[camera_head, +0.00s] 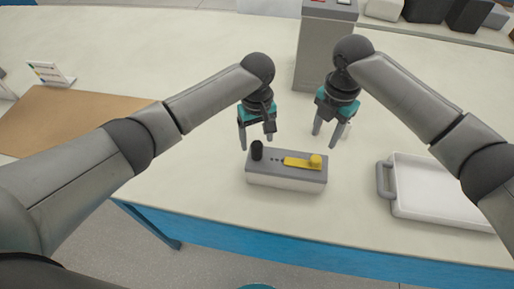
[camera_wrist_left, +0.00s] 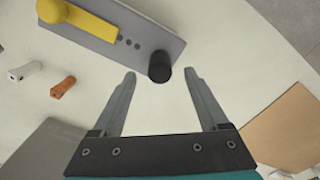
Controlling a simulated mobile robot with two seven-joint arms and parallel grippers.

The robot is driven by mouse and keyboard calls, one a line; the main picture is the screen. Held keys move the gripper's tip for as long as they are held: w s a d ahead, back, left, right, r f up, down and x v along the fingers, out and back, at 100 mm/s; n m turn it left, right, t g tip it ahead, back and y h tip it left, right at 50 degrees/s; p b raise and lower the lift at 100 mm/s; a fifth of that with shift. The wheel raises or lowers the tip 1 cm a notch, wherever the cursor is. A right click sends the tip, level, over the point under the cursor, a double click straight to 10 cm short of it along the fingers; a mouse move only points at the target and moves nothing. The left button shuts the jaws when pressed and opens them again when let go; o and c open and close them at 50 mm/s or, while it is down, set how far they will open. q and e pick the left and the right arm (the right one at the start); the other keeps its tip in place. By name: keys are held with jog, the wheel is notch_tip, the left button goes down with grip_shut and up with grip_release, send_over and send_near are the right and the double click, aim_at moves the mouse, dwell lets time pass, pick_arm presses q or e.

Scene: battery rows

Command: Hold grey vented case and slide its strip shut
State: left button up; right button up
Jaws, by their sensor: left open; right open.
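The grey vented case (camera_head: 260,178) stands near the table's front edge, with a grey top and a paler lower body. A black knob (camera_head: 257,150) rises at its left end. The yellow strip (camera_head: 296,162) with a round yellow knob lies on its right part, leaving small dark vent holes uncovered between strip and black knob. My left gripper (camera_head: 257,143) is open above the black knob; in the left wrist view the knob (camera_wrist_left: 160,66) appears between the fingertips. My right gripper (camera_head: 325,141) is open and empty, above and behind the case's right end.
A white tray (camera_head: 436,211) with a grey handle is at the right. A tall grey box (camera_head: 323,50) stands behind the grippers. An orange piece (camera_wrist_left: 62,87) and a white piece (camera_wrist_left: 25,72) lie behind the case.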

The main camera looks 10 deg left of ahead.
aim_at(257, 151)
pick_arm(q)
jog(key=shift+f, duration=2.9)
jog(key=shift+c, duration=0.4)
grip_shut()
pick_arm(e)
jog(key=shift+o, duration=1.4)
